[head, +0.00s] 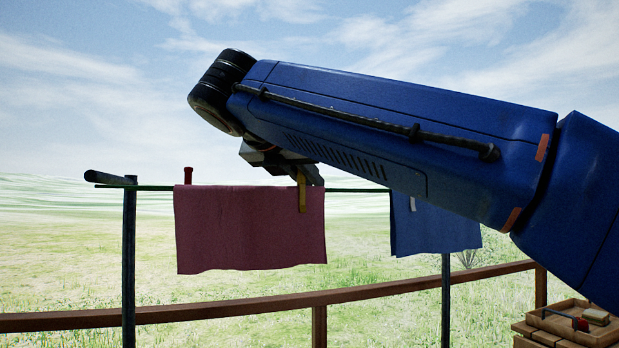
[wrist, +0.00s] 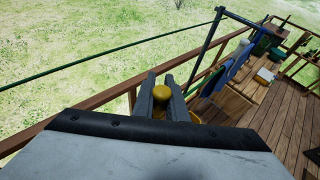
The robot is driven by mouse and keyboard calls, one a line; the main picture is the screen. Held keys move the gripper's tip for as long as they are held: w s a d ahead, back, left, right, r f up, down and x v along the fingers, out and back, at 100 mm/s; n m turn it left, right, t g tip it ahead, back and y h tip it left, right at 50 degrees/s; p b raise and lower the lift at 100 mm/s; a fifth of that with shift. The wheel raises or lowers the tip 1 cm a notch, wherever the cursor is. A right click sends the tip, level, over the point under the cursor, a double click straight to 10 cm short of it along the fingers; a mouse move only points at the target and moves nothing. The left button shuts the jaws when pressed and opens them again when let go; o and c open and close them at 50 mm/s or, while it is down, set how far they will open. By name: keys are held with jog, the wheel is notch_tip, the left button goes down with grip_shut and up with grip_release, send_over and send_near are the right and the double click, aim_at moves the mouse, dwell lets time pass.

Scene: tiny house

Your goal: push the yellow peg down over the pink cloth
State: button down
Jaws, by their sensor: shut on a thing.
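The pink cloth (head: 245,235) hangs folded over the line in the head view. The yellow peg (head: 302,195) is upright at the cloth's right end, its lower part showing in front of the cloth's upper edge. My gripper (head: 303,174) is above the line, shut on the peg's upper part. In the wrist view the peg's round yellow head (wrist: 162,92) shows between the two grey fingers of my gripper (wrist: 158,84). I cannot tell how far the peg's slot sits over the line. The pink cloth is not clear in the wrist view.
A red peg (head: 188,175) stands on the pink cloth's left end. A blue cloth (head: 440,230) with a white peg (head: 412,204) hangs to the right, partly behind my arm. Dark posts (head: 128,265) hold the line. A wooden rail (head: 250,306) runs below, and a wooden crate (head: 570,320) stands lower right.

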jog(key=c, duration=1.7)
grip_release()
jog(key=v, duration=1.7)
jog(key=shift+s+a, duration=0.15)
